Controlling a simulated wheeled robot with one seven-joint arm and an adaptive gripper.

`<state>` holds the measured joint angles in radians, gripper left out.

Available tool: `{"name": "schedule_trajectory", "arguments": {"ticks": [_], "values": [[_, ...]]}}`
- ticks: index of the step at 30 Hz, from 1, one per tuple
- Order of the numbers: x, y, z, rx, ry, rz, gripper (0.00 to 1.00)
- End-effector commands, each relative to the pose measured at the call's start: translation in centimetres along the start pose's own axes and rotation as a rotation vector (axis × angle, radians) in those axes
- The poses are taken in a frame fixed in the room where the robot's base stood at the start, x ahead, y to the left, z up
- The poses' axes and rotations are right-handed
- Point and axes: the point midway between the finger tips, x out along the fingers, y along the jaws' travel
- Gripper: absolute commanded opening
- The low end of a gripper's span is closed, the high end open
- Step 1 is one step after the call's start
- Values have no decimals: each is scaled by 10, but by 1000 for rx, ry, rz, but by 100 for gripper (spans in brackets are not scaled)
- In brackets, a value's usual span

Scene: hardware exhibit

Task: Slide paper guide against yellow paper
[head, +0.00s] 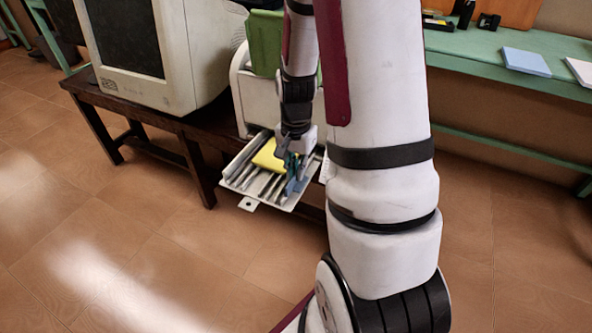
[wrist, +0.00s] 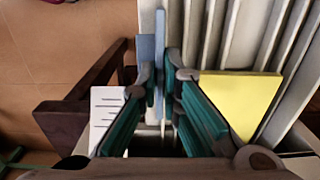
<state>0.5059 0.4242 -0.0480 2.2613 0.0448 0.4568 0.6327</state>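The yellow paper (head: 267,157) lies as a stack on the tray (head: 243,183) of the white printer. In the wrist view the yellow paper (wrist: 228,98) is right of my gripper, with ribbed tray between it and the guide. The blue paper guide (head: 297,186) stands on the tray's right side, apart from the paper. In the wrist view the blue guide (wrist: 151,52) runs between my fingertips. My gripper (head: 294,165) points down at the tray, and its fingertips (wrist: 161,80) close in on both sides of the guide's thin upright plate. The fingers hide the guide's lower part.
The printer (head: 257,96) stands behind the tray on a dark wooden table (head: 145,118). An old monitor (head: 155,50) is left of it. A green bench (head: 480,52) with a blue pad (head: 526,61) is at the back right. The floor in front is clear.

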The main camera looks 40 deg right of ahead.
Motion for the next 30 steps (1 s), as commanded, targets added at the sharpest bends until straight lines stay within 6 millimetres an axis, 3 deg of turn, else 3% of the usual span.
{"name": "schedule_trajectory", "arguments": {"ticks": [7,18,28,30], "values": [[0,-5,0,-2,0,0,0],[-1,-63,0,-3,1,0,0],[0,-66,0,0,1,-1,0],[0,-66,0,0,1,-1,18]]}}
